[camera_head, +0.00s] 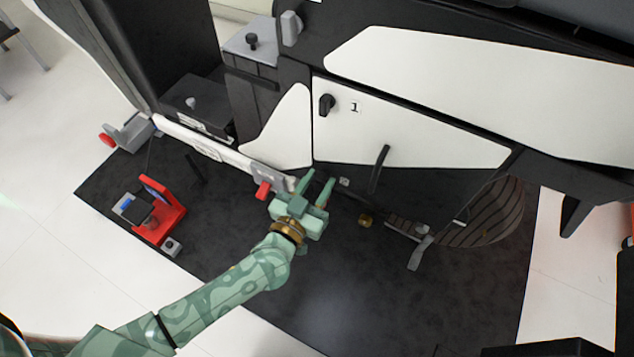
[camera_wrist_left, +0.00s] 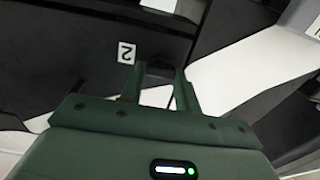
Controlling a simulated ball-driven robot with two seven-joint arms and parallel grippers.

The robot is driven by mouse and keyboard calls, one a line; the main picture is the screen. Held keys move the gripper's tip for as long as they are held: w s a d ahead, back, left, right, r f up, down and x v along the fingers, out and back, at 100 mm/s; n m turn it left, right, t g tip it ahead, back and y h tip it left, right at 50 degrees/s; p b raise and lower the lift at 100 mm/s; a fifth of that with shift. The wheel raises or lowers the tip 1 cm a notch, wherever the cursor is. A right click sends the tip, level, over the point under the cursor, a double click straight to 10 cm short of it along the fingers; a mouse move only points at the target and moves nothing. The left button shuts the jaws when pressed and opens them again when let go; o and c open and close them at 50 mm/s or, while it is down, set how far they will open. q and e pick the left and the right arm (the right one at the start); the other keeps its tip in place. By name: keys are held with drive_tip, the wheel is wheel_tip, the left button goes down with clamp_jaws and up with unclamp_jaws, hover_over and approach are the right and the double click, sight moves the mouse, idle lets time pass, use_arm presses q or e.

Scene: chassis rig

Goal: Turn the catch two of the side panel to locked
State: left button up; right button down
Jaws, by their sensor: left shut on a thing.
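The white side panel (camera_head: 430,140) spans the middle of the head view. Catch one, a black knob (camera_head: 326,104), sits at its upper left beside the printed 1. My left gripper (camera_head: 319,178) is at the panel's lower left corner. In the left wrist view its fingers (camera_wrist_left: 160,75) are shut on a dark knob, catch two (camera_wrist_left: 159,68), beside a white label 2 (camera_wrist_left: 126,53). The fingers cover most of this catch, so I cannot tell its turn angle. In the head view the catch is hidden by the gripper. My right gripper is out of view.
A red clamp handle (camera_head: 263,190) is close left of the gripper. A black lever (camera_head: 379,169) crosses the panel's lower edge. A red fixture (camera_head: 162,212) stands on the dark mat (camera_head: 350,290), left. A brass piece (camera_head: 365,220) lies right of the gripper. The mat's front is mostly clear.

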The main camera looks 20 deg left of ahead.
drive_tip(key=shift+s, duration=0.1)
use_arm(q)
drive_tip(key=n+p, duration=0.1)
drive_tip(key=n, duration=0.4)
drive_tip(key=shift+p, duration=0.4)
drive_tip(key=n, duration=0.4)
drive_tip(key=shift+a, duration=0.1)
drive_tip(key=n, duration=0.2)
drive_tip(key=shift+f+n, duration=0.1)
drive_tip(key=shift+n, duration=0.3)
drive_tip(key=n, duration=0.2)
drive_tip(key=shift+f+n, duration=0.1)
drive_tip(key=shift+n, duration=2)
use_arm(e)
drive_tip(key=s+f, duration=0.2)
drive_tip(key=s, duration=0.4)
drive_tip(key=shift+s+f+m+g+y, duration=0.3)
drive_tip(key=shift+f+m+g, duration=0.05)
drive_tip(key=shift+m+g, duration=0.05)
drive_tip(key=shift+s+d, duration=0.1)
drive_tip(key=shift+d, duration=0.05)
use_arm(q)
drive_tip(key=o, duration=1)
